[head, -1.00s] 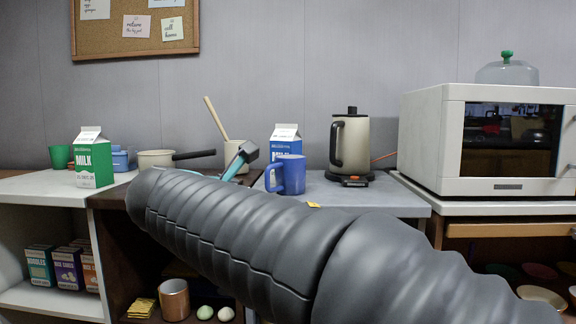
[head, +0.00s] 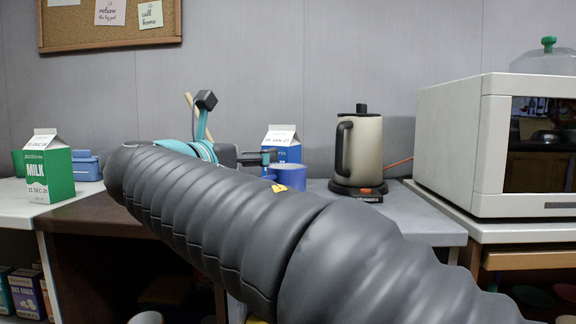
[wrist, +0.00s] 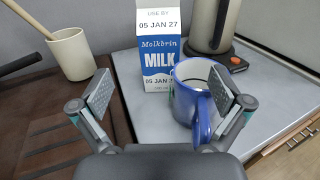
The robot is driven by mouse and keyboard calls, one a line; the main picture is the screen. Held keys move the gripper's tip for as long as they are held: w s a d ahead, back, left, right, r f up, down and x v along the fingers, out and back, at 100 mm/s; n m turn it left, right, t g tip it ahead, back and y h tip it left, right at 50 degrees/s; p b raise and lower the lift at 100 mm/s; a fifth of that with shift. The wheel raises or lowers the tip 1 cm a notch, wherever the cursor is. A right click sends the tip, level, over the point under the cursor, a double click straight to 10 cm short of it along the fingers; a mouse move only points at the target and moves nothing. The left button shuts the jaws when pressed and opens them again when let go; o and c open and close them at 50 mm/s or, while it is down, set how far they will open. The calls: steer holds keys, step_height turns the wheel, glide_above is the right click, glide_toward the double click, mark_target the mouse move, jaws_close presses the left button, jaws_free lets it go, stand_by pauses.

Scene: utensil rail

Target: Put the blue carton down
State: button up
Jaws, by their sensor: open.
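The blue carton (head: 283,146) is a blue and white milk carton standing upright on the grey counter (head: 428,222). In the wrist view the carton (wrist: 157,52) is beyond the fingers, with its label facing me. My gripper (wrist: 160,98) is open and empty, its two pads spread wide. The carton shows between the pads but farther off, apart from them. In the head view my gripper (head: 270,161) is partly hidden by my own arm, and the carton's lower part is hidden.
A blue mug (wrist: 193,92) stands in front of the carton to the right, close to the right finger. A kettle (wrist: 211,22) is behind it. A utensil crock (wrist: 71,54) stands left. A green milk carton (head: 50,172) and a microwave (head: 505,150) flank the area.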

mark_target(282, 144)
steer(key=shift+b+x, duration=0.45)
steer(key=shift+x, duration=6.65)
steer(key=shift+a+r, duration=0.1)
steer(key=shift+r, duration=0.05)
steer(key=shift+c, duration=0.3)
steer(key=c, duration=1.6)
steer(key=shift+r, duration=0.15)
steer(key=shift+c, duration=0.7)
